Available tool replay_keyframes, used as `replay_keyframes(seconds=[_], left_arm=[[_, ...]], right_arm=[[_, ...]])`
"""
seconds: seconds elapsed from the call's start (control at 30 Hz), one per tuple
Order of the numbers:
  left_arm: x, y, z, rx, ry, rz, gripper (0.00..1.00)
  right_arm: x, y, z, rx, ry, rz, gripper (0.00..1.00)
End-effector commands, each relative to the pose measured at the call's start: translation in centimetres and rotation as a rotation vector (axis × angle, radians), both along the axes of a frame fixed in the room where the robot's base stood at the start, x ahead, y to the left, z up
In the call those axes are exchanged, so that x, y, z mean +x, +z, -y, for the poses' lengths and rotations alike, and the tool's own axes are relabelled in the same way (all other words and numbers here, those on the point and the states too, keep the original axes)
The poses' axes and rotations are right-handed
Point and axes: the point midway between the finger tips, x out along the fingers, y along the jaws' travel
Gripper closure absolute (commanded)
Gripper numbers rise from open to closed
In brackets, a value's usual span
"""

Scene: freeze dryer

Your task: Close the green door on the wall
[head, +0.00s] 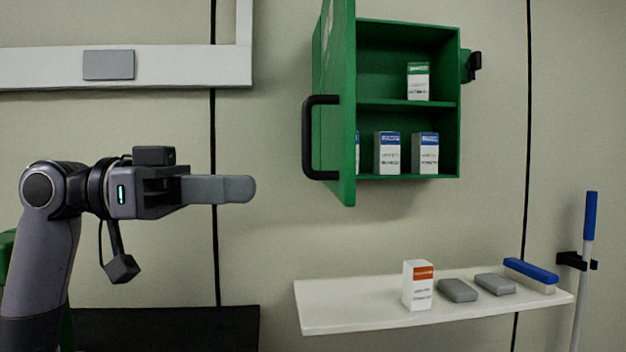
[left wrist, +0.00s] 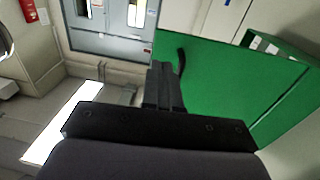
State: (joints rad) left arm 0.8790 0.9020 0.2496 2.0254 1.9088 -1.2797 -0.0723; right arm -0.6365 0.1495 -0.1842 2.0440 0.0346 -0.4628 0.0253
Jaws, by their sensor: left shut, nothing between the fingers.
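The green door (head: 346,110) of the green wall cabinet (head: 459,100) stands open, swung out from the cabinet's left side. A black handle (head: 308,137) is on the door's outer face. Small boxes stand inside on two shelves, one with a green top (head: 418,82) above and blue-topped ones (head: 387,153) below. My left gripper (head: 250,189) is shut and empty, left of the door and a little below the handle, apart from it in the head view. In the left wrist view the gripper (left wrist: 165,75) shows before the green door (left wrist: 225,75), beside the handle (left wrist: 181,62). My right gripper is not in view.
A white shelf (head: 350,310) below the cabinet holds an orange-topped box (head: 417,285), two grey items (head: 457,290) and a blue-topped block (head: 531,272). A blue-handled pole (head: 590,220) stands at the right.

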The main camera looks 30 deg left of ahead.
Motion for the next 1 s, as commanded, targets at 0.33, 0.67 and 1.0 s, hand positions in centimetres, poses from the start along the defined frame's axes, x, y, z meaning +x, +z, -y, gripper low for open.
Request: replay_keyframes(seconds=[0.33, 0.67, 1.0], left_arm=[[3.3, 0.3, 5.5, -0.001, -0.004, 0.002, 1.0], [4.8, 0.1, 7.8, -0.001, -0.001, 0.001, 1.0], [4.9, 0.0, 7.8, -0.001, 0.0, 0.001, 1.0]], right_arm=[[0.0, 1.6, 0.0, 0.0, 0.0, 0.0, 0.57], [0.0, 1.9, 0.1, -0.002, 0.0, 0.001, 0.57], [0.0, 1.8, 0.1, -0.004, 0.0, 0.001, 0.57]])
